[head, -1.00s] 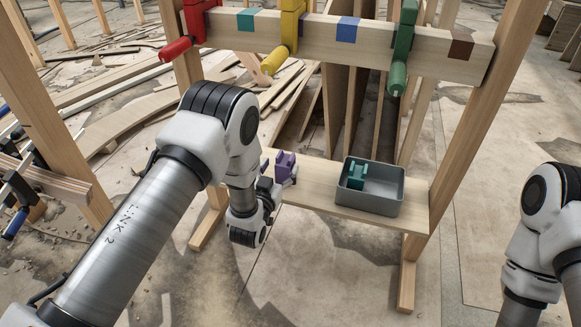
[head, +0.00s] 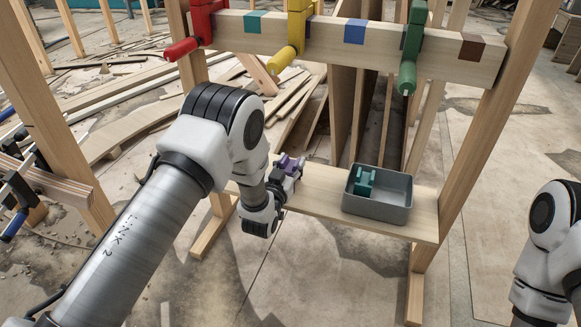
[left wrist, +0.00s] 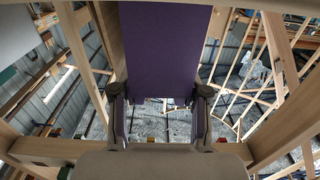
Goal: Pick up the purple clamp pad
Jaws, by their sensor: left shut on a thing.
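The purple clamp pad (head: 290,163) is at the left end of the low wooden shelf in the head view. My left gripper (head: 286,180) is shut on it, with the arm reaching in from the left. In the left wrist view the pad (left wrist: 165,45) is a large purple block filling the top middle, between the two fingers of the gripper (left wrist: 160,104). I cannot tell whether the pad still touches the shelf. My right gripper is out of view; only part of the right arm shows at the right edge.
A grey bin (head: 377,207) holding a teal clamp pad (head: 365,180) stands on the wooden shelf (head: 318,180), right of my left gripper. Above runs a beam (head: 400,50) with red (head: 200,22), yellow (head: 297,28) and green (head: 411,45) clamps. Wooden posts stand on both sides.

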